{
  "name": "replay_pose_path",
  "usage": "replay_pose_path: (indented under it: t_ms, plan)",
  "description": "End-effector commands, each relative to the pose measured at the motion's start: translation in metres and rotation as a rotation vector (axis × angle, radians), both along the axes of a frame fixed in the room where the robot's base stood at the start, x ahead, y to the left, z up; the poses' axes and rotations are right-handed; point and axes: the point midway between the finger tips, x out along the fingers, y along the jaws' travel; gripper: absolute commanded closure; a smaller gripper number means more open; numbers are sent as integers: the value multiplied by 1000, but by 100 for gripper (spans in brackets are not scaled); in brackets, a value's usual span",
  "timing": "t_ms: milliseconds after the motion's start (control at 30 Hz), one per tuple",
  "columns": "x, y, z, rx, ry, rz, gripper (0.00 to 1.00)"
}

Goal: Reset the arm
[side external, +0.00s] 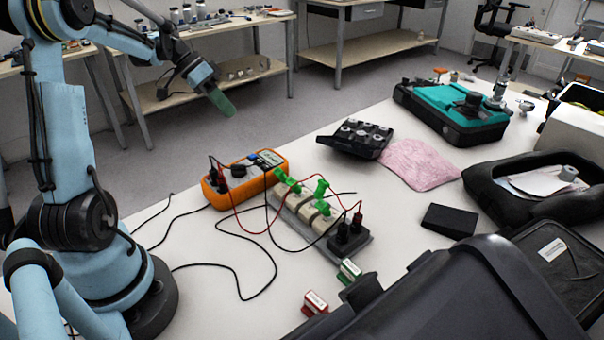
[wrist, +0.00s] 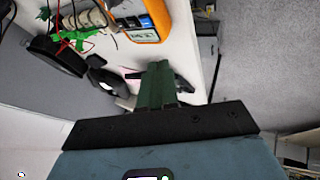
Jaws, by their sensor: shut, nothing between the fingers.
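My gripper (side external: 220,102) has green fingers and hangs in the air at the upper left of the side external view, over the floor beyond the table edge. In the wrist view my gripper (wrist: 158,72) shows its green fingers pressed together with nothing between them. My blue arm stands at the left of the table and reaches up and over to the back. My gripper is apart from every object on the white table (side external: 225,265).
An orange multimeter (side external: 245,177) with red and black leads sits near the table's back edge. Beside it is a block with green clamps (side external: 305,205). A pink cloth (side external: 420,163), a teal-and-black case (side external: 455,108) and black cases (side external: 460,295) fill the right. Benches stand behind.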

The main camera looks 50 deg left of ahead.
Motion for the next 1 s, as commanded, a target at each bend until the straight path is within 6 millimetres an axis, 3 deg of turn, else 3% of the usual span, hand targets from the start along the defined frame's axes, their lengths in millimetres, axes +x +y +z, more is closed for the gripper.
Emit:
replay_pose_path:
  t_ms: [133,267,567,800,1000]
  plan:
    - [1,4,7,1,2,0,100]
    - [4,-13,13,25,25,8,100]
    - [5,-107,27,189,103,93,100]
    - [-16,-173,28,325,64,167,100]
    - [-38,-214,21,401,-33,212,100]
